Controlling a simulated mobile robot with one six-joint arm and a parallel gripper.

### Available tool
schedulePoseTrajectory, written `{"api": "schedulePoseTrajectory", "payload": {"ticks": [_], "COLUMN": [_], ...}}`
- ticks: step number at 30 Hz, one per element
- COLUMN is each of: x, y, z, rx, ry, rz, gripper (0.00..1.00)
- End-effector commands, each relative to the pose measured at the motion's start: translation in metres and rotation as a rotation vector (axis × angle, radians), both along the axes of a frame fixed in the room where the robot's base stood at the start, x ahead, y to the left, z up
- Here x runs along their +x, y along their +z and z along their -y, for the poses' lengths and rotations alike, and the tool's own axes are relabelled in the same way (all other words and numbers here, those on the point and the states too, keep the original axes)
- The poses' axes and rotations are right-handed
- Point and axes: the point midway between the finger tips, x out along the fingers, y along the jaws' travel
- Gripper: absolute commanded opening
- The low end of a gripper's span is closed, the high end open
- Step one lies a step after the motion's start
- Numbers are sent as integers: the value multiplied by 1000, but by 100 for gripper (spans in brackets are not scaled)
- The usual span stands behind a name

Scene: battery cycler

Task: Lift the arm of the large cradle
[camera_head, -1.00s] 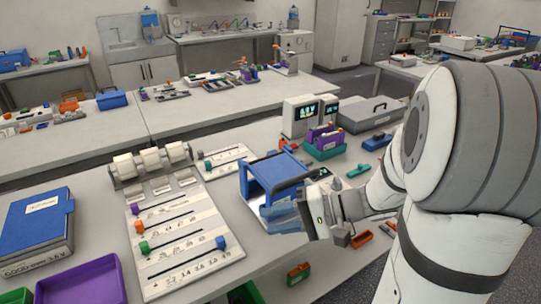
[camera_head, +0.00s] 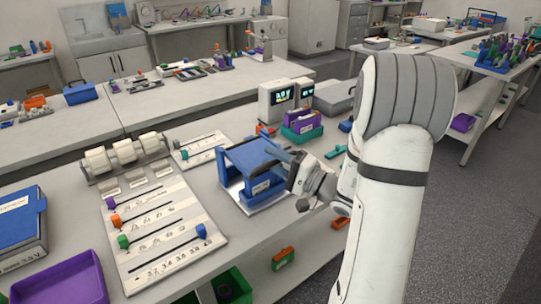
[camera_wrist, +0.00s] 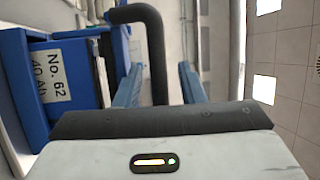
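The large cradle (camera_head: 262,186) is a blue frame on a pale base on the table, left of my gripper in the head view. Its blue upper part (camera_head: 243,156) stands above the base, with a black handle bar at the right partly hidden by my gripper. The wrist view shows the cradle's blue body (camera_wrist: 18,75) with a label "No. 62, 40 Ah" at left. The bent black bar (camera_wrist: 157,60) runs between the two blue fingers of my gripper (camera_wrist: 160,86). The fingers are apart, with gaps on both sides of the bar. My gripper also shows in the head view (camera_head: 285,165).
Left of the cradle is a white slider panel (camera_head: 155,228) with coloured knobs. Behind it stand display boxes (camera_head: 278,102) and a purple-and-green holder (camera_head: 301,127). The aisle floor at right is clear.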

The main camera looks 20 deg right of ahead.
Motion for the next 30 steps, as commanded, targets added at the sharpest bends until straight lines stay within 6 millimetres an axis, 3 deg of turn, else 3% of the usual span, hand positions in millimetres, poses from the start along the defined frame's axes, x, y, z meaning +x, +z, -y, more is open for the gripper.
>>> {"api": "schedulePoseTrajectory", "payload": {"ticks": [12, 25, 30], "x": [7, 6, 6], "y": [1, 1, 1], "z": [-7, -6, -7], "rx": [1, 1, 1], "ry": [0, 1, 1], "rz": [-1, -1, -1], "gripper": [35, 0, 0]}}
